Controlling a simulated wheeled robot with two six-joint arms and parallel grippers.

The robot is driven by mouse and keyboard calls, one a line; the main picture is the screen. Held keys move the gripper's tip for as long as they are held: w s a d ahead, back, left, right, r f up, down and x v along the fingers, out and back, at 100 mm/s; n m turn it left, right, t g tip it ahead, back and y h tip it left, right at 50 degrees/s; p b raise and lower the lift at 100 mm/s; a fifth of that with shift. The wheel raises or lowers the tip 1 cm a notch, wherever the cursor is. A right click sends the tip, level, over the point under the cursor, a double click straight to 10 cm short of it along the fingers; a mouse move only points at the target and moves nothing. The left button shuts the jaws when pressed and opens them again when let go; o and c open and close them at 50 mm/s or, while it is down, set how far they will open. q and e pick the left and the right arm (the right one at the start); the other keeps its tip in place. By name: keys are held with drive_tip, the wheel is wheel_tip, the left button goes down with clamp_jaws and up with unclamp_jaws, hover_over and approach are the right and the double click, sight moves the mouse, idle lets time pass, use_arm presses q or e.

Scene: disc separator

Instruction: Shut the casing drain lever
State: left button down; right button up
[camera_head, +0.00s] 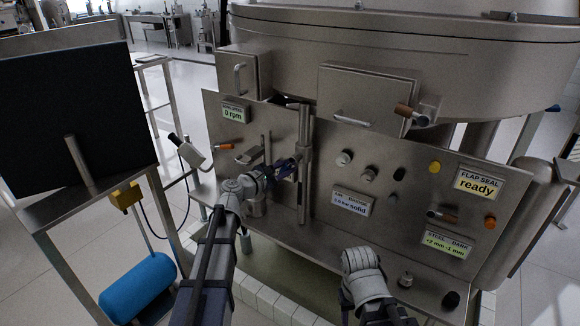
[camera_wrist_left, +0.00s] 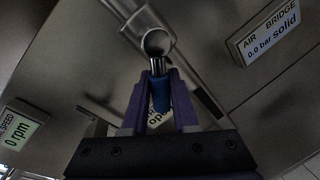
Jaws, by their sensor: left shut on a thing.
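The lever has a short blue grip (camera_wrist_left: 160,94) on a metal stem that comes out of a round collar on a steel pipe. I take it as the casing drain lever. My left gripper (camera_wrist_left: 160,100) is shut on the blue grip, with a dark purple finger on each side. In the head view my left gripper (camera_head: 288,169) is at the vertical pipe (camera_head: 304,130) on the steel panel, and the lever is mostly hidden by it. A small label behind the fingers is partly covered; "op" can be read. My right arm shows at the bottom, but its fingers do not.
The steel panel (camera_head: 385,235) carries knobs, orange-tipped handles and an air bridge display (camera_head: 352,203) reading "solid". A speed display (camera_head: 233,113) reads 0 rpm. A dark screen (camera_head: 75,110) on a stand and a blue cylinder (camera_head: 138,288) stand at the left.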

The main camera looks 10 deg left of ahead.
use_arm(q)
drive_tip(key=m+p, duration=0.1)
drive_tip(key=a+r+m+p, duration=0.1)
drive_tip(key=m, duration=0.1)
drive_tip(key=r+m+y+p, duration=0.1)
drive_tip(key=shift+w+a+m, duration=0.2)
drive_tip(key=shift+m, duration=0.2)
drive_tip(key=m, duration=0.1)
drive_tip(key=r+m+y+p, duration=0.1)
drive_tip(key=shift+w+a+m, duration=0.1)
drive_tip(key=shift+a+m, duration=0.1)
drive_tip(key=shift+m, duration=0.1)
drive_tip(key=shift+r+m+y+p, duration=0.35)
drive_tip(key=shift+m+p, duration=0.2)
drive_tip(key=shift+m, duration=0.35)
drive_tip(key=c, duration=0.7)
unclamp_jaws()
drive_tip(key=shift+r, duration=0.1)
